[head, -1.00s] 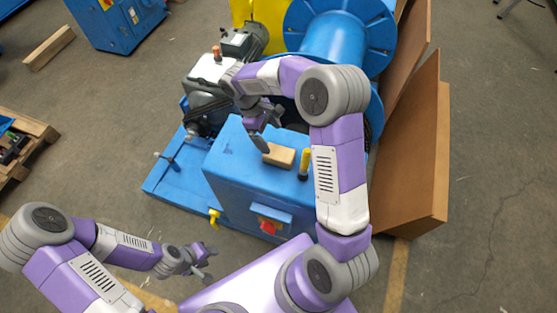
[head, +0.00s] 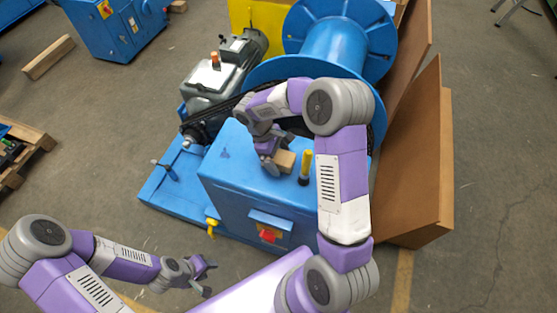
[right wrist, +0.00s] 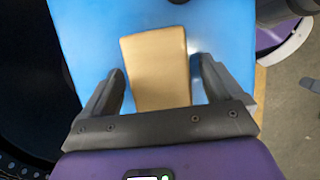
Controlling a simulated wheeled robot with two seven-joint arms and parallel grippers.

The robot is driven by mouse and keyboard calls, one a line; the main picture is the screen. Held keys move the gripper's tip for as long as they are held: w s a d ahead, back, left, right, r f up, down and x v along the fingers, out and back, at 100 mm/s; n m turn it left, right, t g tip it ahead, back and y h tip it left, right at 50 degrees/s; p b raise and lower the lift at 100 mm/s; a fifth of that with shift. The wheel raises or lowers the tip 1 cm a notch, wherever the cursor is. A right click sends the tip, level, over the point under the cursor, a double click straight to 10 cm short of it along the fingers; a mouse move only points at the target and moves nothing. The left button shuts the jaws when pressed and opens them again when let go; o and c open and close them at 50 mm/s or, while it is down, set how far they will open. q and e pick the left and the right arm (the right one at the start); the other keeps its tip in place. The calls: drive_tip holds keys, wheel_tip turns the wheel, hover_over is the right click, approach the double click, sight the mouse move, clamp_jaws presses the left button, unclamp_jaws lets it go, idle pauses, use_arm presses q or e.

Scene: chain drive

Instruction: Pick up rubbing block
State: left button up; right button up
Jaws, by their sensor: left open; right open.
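The rubbing block (head: 284,161) is a small tan block lying on top of the blue box (head: 235,170). In the right wrist view the block (right wrist: 157,68) lies between the two open fingers of my right gripper (right wrist: 160,90), with a gap on each side. In the head view my right gripper (head: 270,160) is at the block and partly hides it. My left gripper (head: 200,275) is open and empty, low at the left, away from the blue box.
A yellow-and-black upright handle (head: 306,166) stands on the box just right of the block. A motor (head: 215,75) and a large blue spool (head: 335,45) are behind. Brown boards (head: 415,170) stand at the right.

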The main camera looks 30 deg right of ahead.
sight(278, 156)
drive_tip(key=shift+f, duration=0.25)
idle(0.5)
drive_tip(key=c, duration=1.2)
wheel_tip(278, 156, up, 11)
drive_tip(key=shift+f+p, duration=0.2)
drive_tip(key=shift+p, duration=0.9)
drive_tip(key=shift+c, duration=0.2)
